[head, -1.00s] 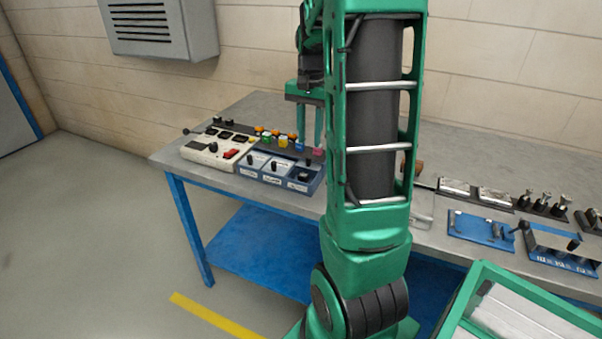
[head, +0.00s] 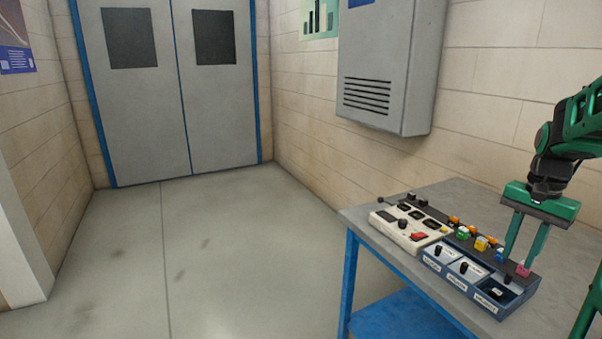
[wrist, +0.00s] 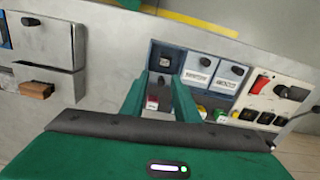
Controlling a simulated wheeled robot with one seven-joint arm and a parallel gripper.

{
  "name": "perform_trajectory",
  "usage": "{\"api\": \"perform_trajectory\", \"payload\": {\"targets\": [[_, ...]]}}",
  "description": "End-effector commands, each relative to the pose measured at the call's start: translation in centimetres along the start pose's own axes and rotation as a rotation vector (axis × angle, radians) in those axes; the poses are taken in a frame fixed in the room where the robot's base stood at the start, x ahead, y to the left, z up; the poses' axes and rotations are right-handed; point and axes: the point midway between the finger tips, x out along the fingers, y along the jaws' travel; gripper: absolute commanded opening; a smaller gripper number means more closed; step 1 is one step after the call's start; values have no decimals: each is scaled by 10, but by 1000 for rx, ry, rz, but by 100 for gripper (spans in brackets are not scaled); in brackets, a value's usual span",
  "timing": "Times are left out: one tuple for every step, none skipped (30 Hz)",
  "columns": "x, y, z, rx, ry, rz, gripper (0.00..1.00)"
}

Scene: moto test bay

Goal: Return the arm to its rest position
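My gripper (head: 518,262) is at the right of the head view, pointing down over the back row of a control panel on the bench. Its two green fingers stand apart, with a visible gap between them. In the wrist view, my gripper (wrist: 158,88) also shows spread fingers. A pink block (head: 523,269) is close to the right fingertip in the head view. It shows between the fingers in the wrist view (wrist: 152,103), and I cannot tell whether a finger touches it. Most of my arm is outside the head view.
The grey bench (head: 357,214) has blue legs. On it are a cream control box (head: 392,232) and blue switch modules (head: 460,282), with several coloured blocks behind. A grey wall cabinet (head: 390,60) hangs above. Open floor (head: 220,250) leads to grey double doors (head: 165,110).

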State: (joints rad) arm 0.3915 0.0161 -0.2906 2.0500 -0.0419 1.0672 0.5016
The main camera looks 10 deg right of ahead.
Motion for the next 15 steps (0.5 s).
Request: {"api": "perform_trajectory", "payload": {"targets": [[-3,5,20,-43,0,-7,28],[-3,9,32,-71,-2,-7,28],[-3,14,47,-111,-3,-9,28],[-2,18,59,-140,-4,-10,28],[-2,23,70,-170,-5,-10,28],[0,29,86,-212,-6,-11,28],[1,34,97,-242,-6,-11,28],[3,39,108,-273,-7,-11,28],[6,46,122,-313,-8,-11,28],[8,51,132,-343,-8,-10,28],[10,57,142,-372,-7,-10,28],[14,64,154,-409,-8,-8,28],[17,69,163,-435,-8,-8,28],[20,74,170,-460,-8,-6,28],[23,80,180,-490,-8,-4,28]]}}
